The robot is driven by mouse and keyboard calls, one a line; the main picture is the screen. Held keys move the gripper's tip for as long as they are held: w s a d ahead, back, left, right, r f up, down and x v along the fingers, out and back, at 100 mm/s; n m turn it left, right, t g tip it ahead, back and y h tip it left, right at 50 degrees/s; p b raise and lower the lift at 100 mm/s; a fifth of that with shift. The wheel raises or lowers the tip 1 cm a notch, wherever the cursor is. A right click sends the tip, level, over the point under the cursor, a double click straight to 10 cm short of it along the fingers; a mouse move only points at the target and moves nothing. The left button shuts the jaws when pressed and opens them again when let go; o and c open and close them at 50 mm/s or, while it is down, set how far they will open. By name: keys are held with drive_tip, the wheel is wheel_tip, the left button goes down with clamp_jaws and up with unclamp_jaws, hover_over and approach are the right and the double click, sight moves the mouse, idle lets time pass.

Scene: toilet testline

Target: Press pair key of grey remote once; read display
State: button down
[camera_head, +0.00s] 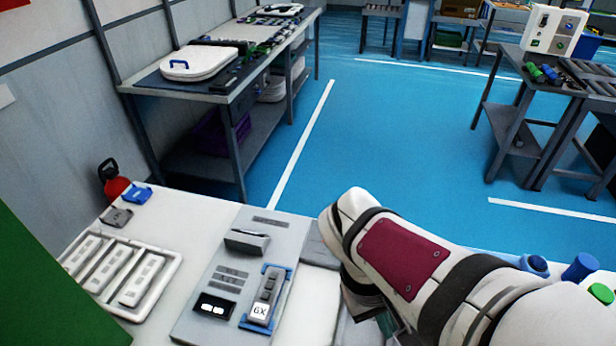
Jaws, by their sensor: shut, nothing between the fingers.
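A grey remote (268,290) stands in a blue holder (246,325) on the right part of a grey test panel (190,322). Dark keys show on its upper part, and a white label that looks like "6X" is near its lower end. I cannot tell which key is the pair key. A small black display (214,306) left of the remote shows white marks too small to read. My arm comes in from the right and bends down right of the panel. My gripper's fingers do not show; they are hidden or below the picture.
A white tray (172,262) with several pale remotes lies left of the panel. A grey raised block (246,240) sits on the panel's far part. Blue and green knobs (581,266) stand at the right. A bench (225,98) stands beyond, across blue floor.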

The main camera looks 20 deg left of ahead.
drive_tip(key=w+a+f+n+t+h, duration=0.2)
drive_tip(key=w+a+f+n+t, duration=0.15)
drive_tip(key=w+a+n, duration=0.5)
drive_tip(key=n+t+y, duration=0.2)
drive_tip(key=n+t, duration=0.2)
drive_tip(key=n, duration=0.4)
hover_over(265, 297)
drive_tip(key=f, duration=0.2)
drive_tip(key=a+f, duration=0.1)
drive_tip(key=shift+s, duration=0.4)
drive_tip(key=shift+d+f, duration=0.1)
drive_tip(key=shift+f, duration=4.3)
drive_tip(key=shift+f, duration=0.4)
